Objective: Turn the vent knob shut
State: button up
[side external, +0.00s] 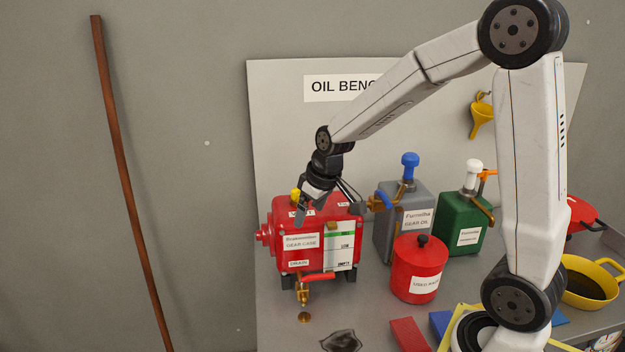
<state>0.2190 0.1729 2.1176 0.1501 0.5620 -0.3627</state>
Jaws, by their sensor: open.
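The red gear case (283,230) stands at the left of the bench, with white labels on its front and a gauge panel marked LOW and EMPTY. A small yellow knob (296,194) stands on its top left and may be the vent knob; the label below it is too small to read. My gripper (326,207) points down over the top of the case, just right of the yellow knob. Its fingers are apart, and I see nothing held. Whether a finger touches the case or knob, I cannot tell. The gripper partly hides the case top.
A brass drain tap with a red lever (318,277) is at the case's lower front.

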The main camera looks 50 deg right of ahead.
jog(key=w+d+r+t, duration=0.1)
jog(key=w+d+r, duration=0.4)
jog(key=d, duration=0.3)
jog(key=shift+w+d+r+n, duration=0.2)
jog(key=shift+w+d+n, duration=0.1)
jog(key=shift+w, duration=0.6)
jog(key=shift+f, duration=0.15)
jog(key=shift+x, duration=3.75)
jog(key=shift+w+a, duration=0.1)
jog(key=shift+c, duration=0.2)
jog(key=c, duration=1)
jog(key=shift+o, duration=0.2)
